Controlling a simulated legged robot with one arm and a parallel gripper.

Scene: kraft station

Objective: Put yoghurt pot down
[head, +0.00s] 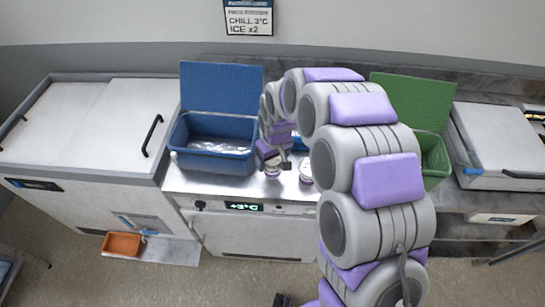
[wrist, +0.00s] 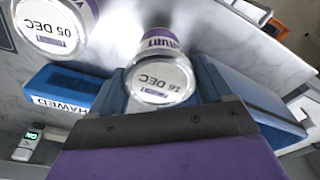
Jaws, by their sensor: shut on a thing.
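A yoghurt pot (wrist: 160,75), white and purple with a clear lid marked 16 DEC, sits between the fingers of my gripper (wrist: 160,82) in the wrist view. My gripper is shut on it. In the head view the pot (head: 272,170) is at the front of the steel counter (head: 235,188), below my gripper (head: 273,160). I cannot tell whether its base touches the counter. A second pot (wrist: 52,22), marked 05 DEC, stands to the left in the wrist view. It also shows in the head view (head: 306,174), partly beside my arm.
An open blue box (head: 212,160) stands left of my gripper. An open green box (head: 437,160) is at right, partly behind my arm. A blue piece with a white label (wrist: 62,92) lies behind the pots. An orange tray (head: 122,244) sits low at left.

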